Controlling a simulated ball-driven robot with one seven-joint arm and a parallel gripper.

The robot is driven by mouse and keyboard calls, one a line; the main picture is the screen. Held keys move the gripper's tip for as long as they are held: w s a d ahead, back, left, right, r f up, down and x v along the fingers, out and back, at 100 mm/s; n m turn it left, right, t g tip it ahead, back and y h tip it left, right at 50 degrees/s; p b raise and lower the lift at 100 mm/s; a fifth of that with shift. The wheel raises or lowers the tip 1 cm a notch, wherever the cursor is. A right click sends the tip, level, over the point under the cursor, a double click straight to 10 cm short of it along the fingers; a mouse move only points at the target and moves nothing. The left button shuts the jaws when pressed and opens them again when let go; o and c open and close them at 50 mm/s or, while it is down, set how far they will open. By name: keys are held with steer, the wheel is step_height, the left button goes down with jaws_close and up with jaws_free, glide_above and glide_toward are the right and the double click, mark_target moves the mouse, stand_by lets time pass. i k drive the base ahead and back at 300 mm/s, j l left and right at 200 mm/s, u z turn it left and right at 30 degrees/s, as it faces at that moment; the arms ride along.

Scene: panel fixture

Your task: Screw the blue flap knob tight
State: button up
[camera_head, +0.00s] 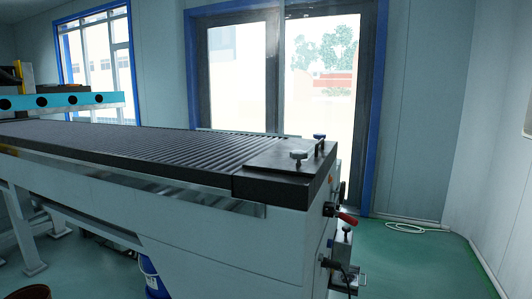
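A small blue piece (319,136) shows at the far back corner of the machine's top, partly hidden behind a dark upright bar. It may be the blue flap knob, but it is too small to tell. A silver knob (298,155) stands upright on the flat dark plate (276,164) at the machine's right end. Whether either is tight cannot be seen. My gripper is not in view.
The long grey machine (220,245) with a ribbed dark top (150,145) fills the left and middle. A red-tipped handle (347,218) and fittings stick out at its right end. A blue bucket (152,278) stands below. Green floor (425,265) is mostly clear at right, with a pale cable (405,228).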

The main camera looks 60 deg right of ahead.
mark_target(318, 136)
steer(key=z, duration=1.45)
